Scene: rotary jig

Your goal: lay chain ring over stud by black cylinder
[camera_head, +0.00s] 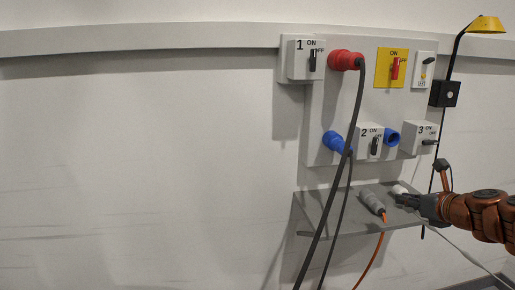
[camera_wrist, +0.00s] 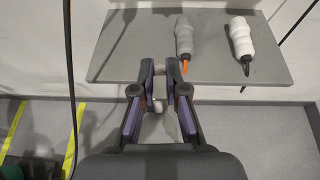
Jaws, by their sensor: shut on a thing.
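I cannot make out a chain ring, a stud or a black cylinder in either view. My gripper (camera_head: 402,199) is at the right end of the grey shelf in the head view. In the wrist view my gripper (camera_wrist: 161,72) has its two fingers close together at the shelf's front edge. It is shut on a small pale thing (camera_wrist: 157,103), partly hidden between the fingers and too small to identify. A grey connector (camera_wrist: 184,36) with an orange end and a white connector (camera_wrist: 240,38) with a black end lie on the shelf beyond the fingers, apart from them.
The grey shelf (camera_head: 320,212) juts out below a wall panel (camera_head: 345,95) with switches, a red plug (camera_head: 344,60) and a blue plug (camera_head: 335,143). Dark cables hang in front of the shelf. A yellow lamp (camera_head: 486,24) stands at right. The wall at left is clear.

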